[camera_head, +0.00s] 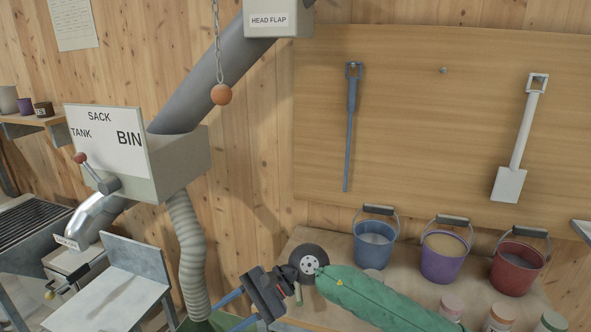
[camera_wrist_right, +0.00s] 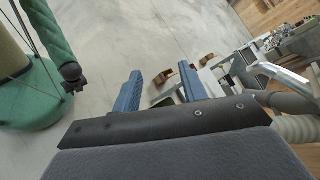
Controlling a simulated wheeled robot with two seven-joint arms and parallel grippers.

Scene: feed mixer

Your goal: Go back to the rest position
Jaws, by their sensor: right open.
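My right gripper (camera_head: 236,310) is low in the middle of the head view, at the end of my green-sleeved arm, with its blue fingers pointing left. Its fingers also show in the right wrist view (camera_wrist_right: 160,90), spread wide apart with nothing between them. The gripper is in front of the wall, right of the ribbed hose (camera_head: 190,245) and left of the buckets. My left gripper is not seen in the head view. A green arm part of mine with a dark end shows at the upper left of the wrist view, with no fingers to be made out.
The diverter box (camera_head: 180,167) with SACK, TANK and BIN labels stands at the left, its red-knobbed lever (camera_head: 80,158) beside it. A chain with an orange ball (camera_head: 221,94) hangs above. Blue, purple (camera_head: 443,252) and red buckets stand at the right. Open floor (camera_wrist_right: 150,35) shows in the wrist view.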

